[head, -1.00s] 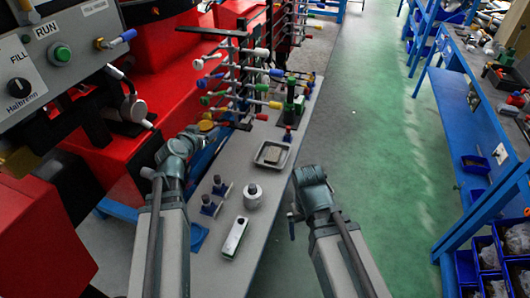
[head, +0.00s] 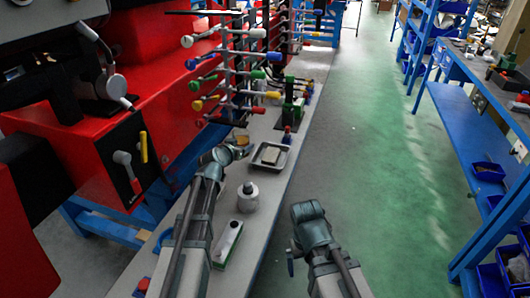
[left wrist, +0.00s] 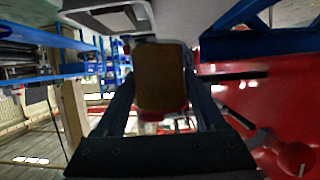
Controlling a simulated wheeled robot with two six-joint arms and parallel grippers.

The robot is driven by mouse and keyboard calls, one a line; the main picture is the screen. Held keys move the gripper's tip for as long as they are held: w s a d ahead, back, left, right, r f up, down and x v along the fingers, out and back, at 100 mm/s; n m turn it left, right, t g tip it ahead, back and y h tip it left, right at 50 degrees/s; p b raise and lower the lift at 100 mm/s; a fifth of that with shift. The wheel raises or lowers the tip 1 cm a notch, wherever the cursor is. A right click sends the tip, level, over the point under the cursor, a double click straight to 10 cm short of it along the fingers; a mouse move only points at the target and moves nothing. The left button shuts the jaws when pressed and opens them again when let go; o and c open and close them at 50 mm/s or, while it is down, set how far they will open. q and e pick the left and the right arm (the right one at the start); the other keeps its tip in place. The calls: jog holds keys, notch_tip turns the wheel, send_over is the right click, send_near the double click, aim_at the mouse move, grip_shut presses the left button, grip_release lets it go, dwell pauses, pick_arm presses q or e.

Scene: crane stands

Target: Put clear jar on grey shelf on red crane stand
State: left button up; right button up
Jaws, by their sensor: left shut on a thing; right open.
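The jar (head: 241,146) shows in the head view as a small amber-brown thing at the tip of my left gripper (head: 232,149). In the left wrist view the jar (left wrist: 161,78) fills the space between the two fingers, and the gripper is shut on it. The grey shelf (head: 270,212) is the long narrow surface running away from me beside the red stand (head: 150,85). In the head view the jar overlaps the shelf, just left of a small tray; its height above the shelf is unclear. My right gripper (head: 309,213) is open and empty, right of the shelf.
A rack with coloured handles (head: 232,75) rises behind the jar. Open green floor (head: 385,190) lies to the right.

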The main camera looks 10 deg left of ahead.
pick_arm(q)
jog(key=shift+f+b, duration=4.95)
jog(key=shift+f, duration=0.1)
jog(key=shift+f, duration=0.15)
jog(key=o, duration=1.5)
jog(key=shift+o, duration=0.2)
jog(key=shift+r, duration=0.4)
jog(key=p+v, duration=0.4)
jog(key=v, duration=0.8)
jog(key=shift+p, duration=0.3)
jog(key=shift+f, duration=0.1)
